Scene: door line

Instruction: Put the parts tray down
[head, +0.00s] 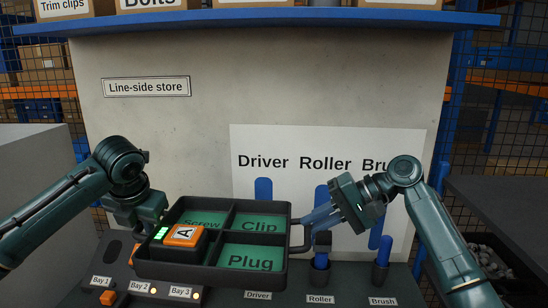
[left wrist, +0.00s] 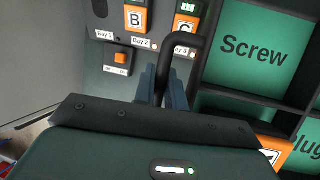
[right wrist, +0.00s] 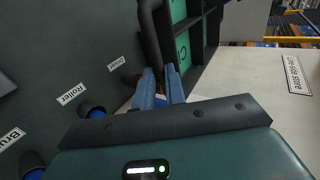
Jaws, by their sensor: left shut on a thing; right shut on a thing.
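The black parts tray (head: 225,274) is held in front of the panel and appears raised over the sloping dark console. Its green compartments read Screw, Clip and Plug. A black and orange block marked A (head: 183,236) sits in the near-left compartment. My left gripper (head: 150,222) is shut on the tray's left handle, which shows between the fingers (left wrist: 165,90) in the left wrist view. My right gripper (head: 312,218) is shut on the right handle, also seen in the right wrist view (right wrist: 160,90). The tray hides part of the console.
The console (head: 335,290) carries labels Bay 1 to Bay 3, Driver, Roller and Brush. Blocks B (left wrist: 134,18) and C (left wrist: 186,22) sit in bays. An orange switch (head: 107,298) is at front left. Blue-handled tools (head: 384,250) stand at right. A blue shelf (head: 250,18) holds boxes above.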

